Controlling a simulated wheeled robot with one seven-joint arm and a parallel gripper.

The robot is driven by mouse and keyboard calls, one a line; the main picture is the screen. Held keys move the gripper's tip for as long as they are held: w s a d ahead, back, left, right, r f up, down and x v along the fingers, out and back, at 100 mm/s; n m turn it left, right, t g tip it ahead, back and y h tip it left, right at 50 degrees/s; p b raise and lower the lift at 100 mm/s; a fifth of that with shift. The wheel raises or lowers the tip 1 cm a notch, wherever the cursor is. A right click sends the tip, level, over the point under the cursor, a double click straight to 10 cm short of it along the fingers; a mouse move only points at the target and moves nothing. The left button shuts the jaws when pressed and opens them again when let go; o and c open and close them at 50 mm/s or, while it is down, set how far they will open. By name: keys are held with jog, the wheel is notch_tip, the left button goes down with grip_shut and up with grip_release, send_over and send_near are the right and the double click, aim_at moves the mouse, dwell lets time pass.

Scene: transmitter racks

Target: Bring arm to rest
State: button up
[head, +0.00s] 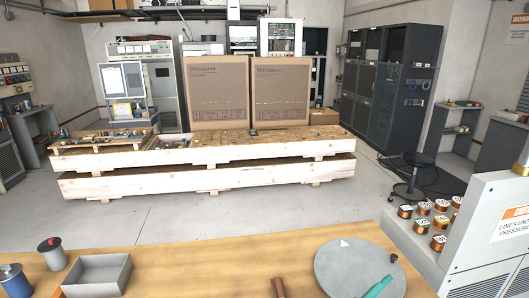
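My gripper and arm are not in view in the head view, so I cannot see how the arm is posed or whether the gripper holds anything. A wooden worktop (220,255) runs along the bottom of the view, close in front of me. On it a round grey disc (345,268) bears a small white triangle mark, a teal object (379,286) and a small dark knob at its right edge. A brown rod-like piece (278,287) stands left of the disc, cut off by the bottom edge.
An open grey tray (97,275) and spools (51,252) are at the worktop's left. Copper coils (439,223) sit on a grey cabinet (490,235) at right. Beyond open floor (170,222), stacked wooden pallets (210,180) carry two cardboard boxes (217,92). A stool (409,188) stands right.

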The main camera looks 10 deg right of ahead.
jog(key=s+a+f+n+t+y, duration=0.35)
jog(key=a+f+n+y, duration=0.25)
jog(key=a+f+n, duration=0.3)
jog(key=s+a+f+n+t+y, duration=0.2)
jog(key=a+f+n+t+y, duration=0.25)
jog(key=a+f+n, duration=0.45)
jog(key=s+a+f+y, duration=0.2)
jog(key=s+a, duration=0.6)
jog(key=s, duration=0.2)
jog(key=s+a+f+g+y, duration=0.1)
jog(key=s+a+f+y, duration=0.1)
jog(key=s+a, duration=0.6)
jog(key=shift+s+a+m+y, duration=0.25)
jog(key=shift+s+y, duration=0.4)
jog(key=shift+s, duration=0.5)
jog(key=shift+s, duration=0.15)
